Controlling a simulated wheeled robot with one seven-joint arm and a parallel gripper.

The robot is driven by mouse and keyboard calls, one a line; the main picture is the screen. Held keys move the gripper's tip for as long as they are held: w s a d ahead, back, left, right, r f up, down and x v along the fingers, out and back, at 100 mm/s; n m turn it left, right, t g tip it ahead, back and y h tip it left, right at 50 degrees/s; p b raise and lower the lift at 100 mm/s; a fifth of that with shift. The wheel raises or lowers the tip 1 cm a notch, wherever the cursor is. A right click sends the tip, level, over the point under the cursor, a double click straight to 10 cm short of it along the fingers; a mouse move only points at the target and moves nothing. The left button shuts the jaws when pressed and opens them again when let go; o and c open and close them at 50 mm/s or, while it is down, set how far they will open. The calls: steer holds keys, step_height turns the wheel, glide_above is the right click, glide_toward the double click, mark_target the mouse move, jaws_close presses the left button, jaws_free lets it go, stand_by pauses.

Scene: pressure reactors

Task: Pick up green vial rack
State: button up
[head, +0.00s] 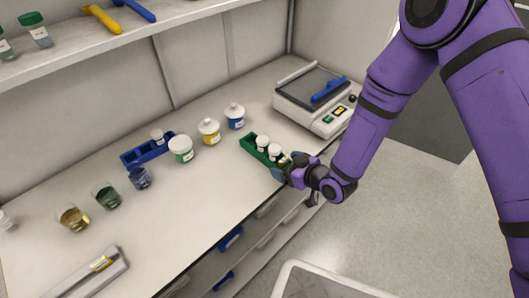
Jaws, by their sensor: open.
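The green vial rack (253,149) stands on the bench near its front edge, right of centre in the head view. It holds a few white-capped vials (268,147). My purple arm reaches in from the upper right, and my gripper (281,170) is at the rack's near right end. The gripper is open and its fingertips overlap that end in the picture. The hand hides part of this end, so I cannot tell whether the fingers touch the rack or straddle it.
A blue rack (148,150) with one vial stands further left. White-lidded jars (209,131) stand between the racks, and beakers (107,196) at the left. A hotplate-like device (314,98) stands behind the green rack. A shelf (110,38) hangs above. A grey bin (318,279) is below.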

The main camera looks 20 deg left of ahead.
steer(key=c, duration=1.1)
steer(key=shift+r, duration=0.2)
